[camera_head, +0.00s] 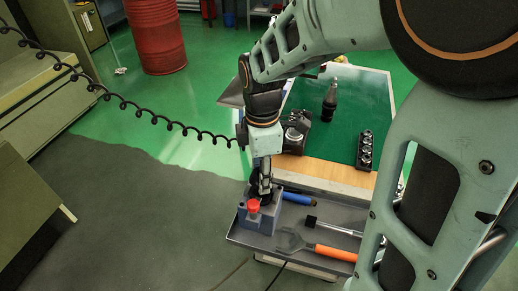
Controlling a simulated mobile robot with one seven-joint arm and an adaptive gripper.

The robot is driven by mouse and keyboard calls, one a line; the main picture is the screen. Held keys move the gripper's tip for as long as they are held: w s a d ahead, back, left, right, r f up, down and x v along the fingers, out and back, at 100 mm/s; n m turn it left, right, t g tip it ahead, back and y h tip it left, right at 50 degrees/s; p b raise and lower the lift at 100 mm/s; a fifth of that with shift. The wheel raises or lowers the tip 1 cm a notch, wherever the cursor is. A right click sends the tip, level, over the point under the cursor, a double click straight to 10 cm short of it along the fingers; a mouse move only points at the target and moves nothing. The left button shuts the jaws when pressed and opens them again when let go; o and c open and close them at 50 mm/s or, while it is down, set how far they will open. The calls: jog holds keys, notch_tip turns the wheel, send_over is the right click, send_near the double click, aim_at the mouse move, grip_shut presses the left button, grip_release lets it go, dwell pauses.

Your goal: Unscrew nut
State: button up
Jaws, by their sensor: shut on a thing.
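My gripper (265,190) points straight down over a blue-grey block (268,222) on the cart's lower tray. Its fingers are shut on a small dark piece at the top of the block, which I take to be the nut. The fingers mostly hide the nut, and its thread cannot be made out. A red knob (253,206) stands on the front left of the same block, just beside the fingers.
The grey tray (240,237) also holds a blue-handled tool (298,198), a black-headed tool (325,225) and an orange-handled tool (330,252). Behind, the green cart top (345,105) carries a dark bottle-shaped holder (329,102) and a socket rack (364,150). A coiled cable (150,115) hangs at left.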

jog(key=n+p, duration=0.1)
jog(key=n, duration=0.3)
jog(key=shift+r, duration=0.15)
jog(key=shift+n+p, duration=0.45)
jog(key=shift+n, duration=0.55)
jog(key=shift+r+n+p, duration=0.1)
jog(key=shift+n+p, duration=0.65)
jog(key=shift+n, duration=0.35)
jog(key=shift+n+p, duration=0.75)
jog(key=shift+n, duration=1.15)
jog(key=shift+f, duration=0.2)
